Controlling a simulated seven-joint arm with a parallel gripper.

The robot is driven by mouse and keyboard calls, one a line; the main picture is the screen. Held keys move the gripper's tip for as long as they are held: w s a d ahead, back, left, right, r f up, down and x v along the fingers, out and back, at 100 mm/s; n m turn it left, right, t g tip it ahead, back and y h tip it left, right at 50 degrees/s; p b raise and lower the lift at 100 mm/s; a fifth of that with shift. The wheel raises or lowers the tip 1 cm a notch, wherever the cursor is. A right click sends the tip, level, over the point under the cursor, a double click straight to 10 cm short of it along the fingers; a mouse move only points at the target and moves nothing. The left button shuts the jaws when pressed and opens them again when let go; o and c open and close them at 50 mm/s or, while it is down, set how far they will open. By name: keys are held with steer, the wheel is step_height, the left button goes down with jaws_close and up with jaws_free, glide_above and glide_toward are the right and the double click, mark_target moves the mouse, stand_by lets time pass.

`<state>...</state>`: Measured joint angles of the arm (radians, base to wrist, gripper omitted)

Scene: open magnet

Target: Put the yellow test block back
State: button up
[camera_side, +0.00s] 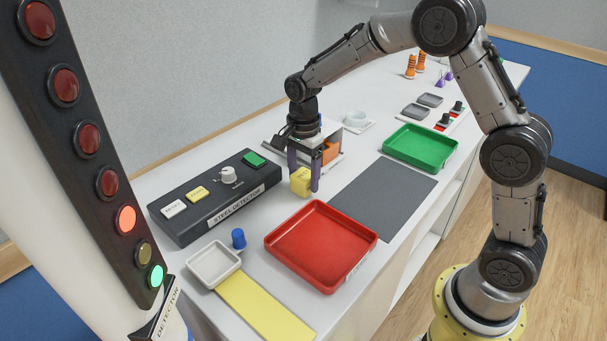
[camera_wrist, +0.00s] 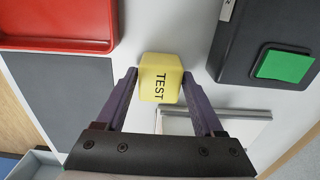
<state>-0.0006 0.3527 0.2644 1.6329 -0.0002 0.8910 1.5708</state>
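The yellow test block (camera_side: 300,182) is a small cube with TEST printed on it. My gripper (camera_side: 303,178) points down over the white table, with its purple fingers on either side of the block. In the wrist view the block (camera_wrist: 160,78) sits between the fingertips (camera_wrist: 160,74), which appear to touch both its sides. Whether the block's underside is clear of the table is hard to tell. A small white tray (camera_side: 195,275) stands at the front left, with a yellow strip (camera_side: 262,308) beside it. Both are apart from the block.
The black steel detector box (camera_side: 190,231) with its buttons is left of my gripper. A red tray (camera_side: 320,245), dark grey mat (camera_side: 383,197) and green tray (camera_side: 420,148) lie to the right. A blue peg (camera_side: 238,238) stands near the white tray. The detector column shows orange-red and green lights lit.

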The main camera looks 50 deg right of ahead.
mark_target(303, 174)
steer(key=shift+o, duration=1.1)
steer(key=shift+r, duration=0.1)
step_height(303, 174, up, 11)
steer(key=s+r+n+t, duration=0.1)
steer(key=s+r+n, duration=0.3)
steer(key=s+r, duration=0.15)
steer(key=s+f+n+t, duration=0.2)
steer(key=s+n+t, duration=0.2)
steer(key=s+n, duration=1)
steer(key=s, duration=0.8)
steer(key=shift+t, duration=0.3)
